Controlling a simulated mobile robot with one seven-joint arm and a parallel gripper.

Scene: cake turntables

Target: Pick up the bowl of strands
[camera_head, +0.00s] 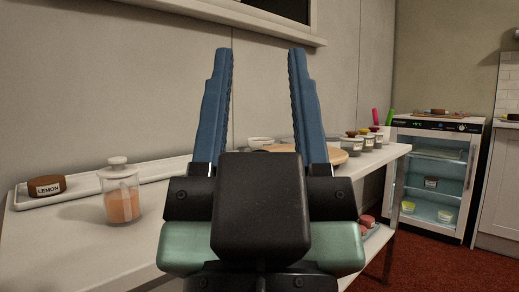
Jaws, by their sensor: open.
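My gripper (260,52) fills the middle of the view, its two blue fingers apart with nothing between them. Behind the fingers, a small white bowl (260,142) stands toward the back of the white table. I cannot see its contents clearly. Several small labelled bowls or cups (352,145) with coloured contents stand in a row at the table's right. I cannot tell which one is the bowl of strands. My gripper hides part of the table's middle.
A round wooden board (334,155) sits beyond my gripper, partly hidden. A lidded jar (120,192) with orange contents stands at left. Behind it, a long white tray (90,191) holds a brown cake labelled LEMON (47,186). A glass-fronted fridge (433,180) stands at far right.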

